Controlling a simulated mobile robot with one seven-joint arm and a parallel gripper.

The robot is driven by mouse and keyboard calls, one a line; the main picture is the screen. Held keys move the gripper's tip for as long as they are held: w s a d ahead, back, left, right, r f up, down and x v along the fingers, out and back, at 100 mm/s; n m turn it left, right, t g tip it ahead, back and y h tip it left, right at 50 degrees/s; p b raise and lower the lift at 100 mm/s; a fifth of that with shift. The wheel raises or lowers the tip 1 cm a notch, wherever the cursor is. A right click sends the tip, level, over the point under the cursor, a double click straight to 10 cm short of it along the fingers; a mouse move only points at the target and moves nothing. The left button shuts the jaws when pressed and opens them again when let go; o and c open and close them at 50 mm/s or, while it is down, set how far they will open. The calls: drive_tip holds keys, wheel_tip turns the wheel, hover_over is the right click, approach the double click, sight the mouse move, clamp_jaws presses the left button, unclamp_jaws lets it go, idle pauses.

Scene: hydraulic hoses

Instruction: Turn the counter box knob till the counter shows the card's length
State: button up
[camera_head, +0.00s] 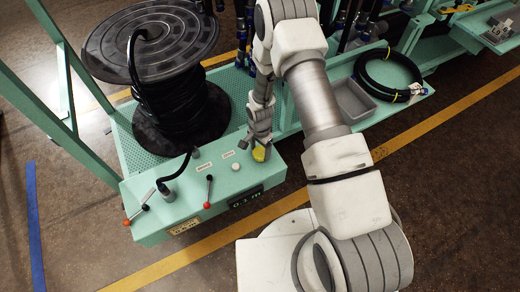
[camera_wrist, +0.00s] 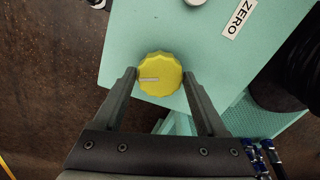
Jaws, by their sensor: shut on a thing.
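The yellow scalloped knob (camera_head: 261,154) stands on top of the green counter box (camera_head: 222,187), near its right end. In the wrist view the knob (camera_wrist: 160,74) has a white mark pointing left. My gripper (camera_wrist: 159,75) is shut on the knob, one finger on each side; in the head view my gripper (camera_head: 260,145) comes down onto it from above. The dark counter display (camera_head: 247,198) on the box front seems to read 0.1 m. A small tan card (camera_head: 186,226) is on the box front to its left; its text is too small to read.
A round white button (camera_head: 236,167) and two red-tipped levers (camera_head: 208,205) (camera_head: 127,222) are on the box. The wrist view shows a ZERO label (camera_wrist: 239,18). A large black hose reel (camera_head: 150,45) stands behind. A coiled hose (camera_head: 388,75) and grey bin (camera_head: 353,100) lie right.

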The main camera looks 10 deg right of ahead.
drive_tip(key=shift+w+n+b, duration=0.1)
drive_tip(key=shift+n+b, duration=0.4)
drive_tip(key=shift+n, duration=1.8)
idle(1.5)
drive_tip(key=shift+n+b, duration=0.4)
drive_tip(key=shift+n, duration=1.8)
idle(2.0)
